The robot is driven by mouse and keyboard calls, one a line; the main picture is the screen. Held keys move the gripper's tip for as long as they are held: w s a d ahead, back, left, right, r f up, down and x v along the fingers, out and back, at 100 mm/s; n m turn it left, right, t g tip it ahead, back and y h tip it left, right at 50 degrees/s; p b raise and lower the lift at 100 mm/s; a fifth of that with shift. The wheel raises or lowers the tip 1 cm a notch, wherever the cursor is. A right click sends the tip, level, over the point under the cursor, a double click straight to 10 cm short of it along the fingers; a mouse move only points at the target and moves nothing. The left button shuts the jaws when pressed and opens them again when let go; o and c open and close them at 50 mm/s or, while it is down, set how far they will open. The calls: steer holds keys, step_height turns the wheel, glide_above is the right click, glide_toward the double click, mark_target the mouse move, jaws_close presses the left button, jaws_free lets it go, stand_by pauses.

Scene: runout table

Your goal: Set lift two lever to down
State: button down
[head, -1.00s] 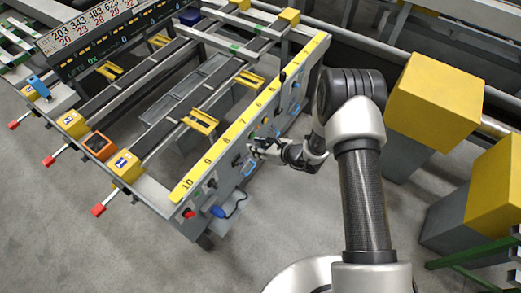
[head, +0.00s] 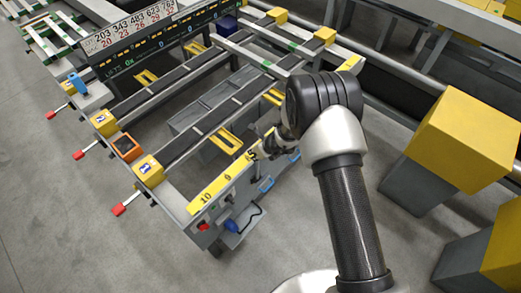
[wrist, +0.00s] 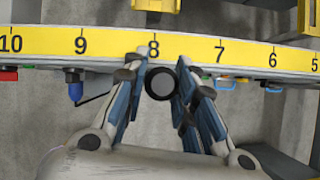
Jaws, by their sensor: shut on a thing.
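My gripper (head: 256,153) is at the yellow numbered strip (head: 207,196) on the front rail of the runout table, covering part of it in the head view. In the wrist view my gripper (wrist: 161,62) has its blue-padded fingers on both sides of a black round knob (wrist: 160,84), just in front of the number 8. It is shut on this knob. I cannot read a lift label on the knob, and its shaft is hidden beneath it. Whether it is up or down cannot be told.
A blue plug-like part (wrist: 75,90) sticks out below the 9, with a red button (wrist: 8,75) further left. Red-ended levers (head: 118,210) stick out at the table's left end. Yellow blocks (head: 462,135) stand right.

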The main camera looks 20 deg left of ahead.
steer(key=shift+a, duration=0.1)
steer(key=c, duration=1.3)
jaws_free()
steer(key=v, duration=1.2)
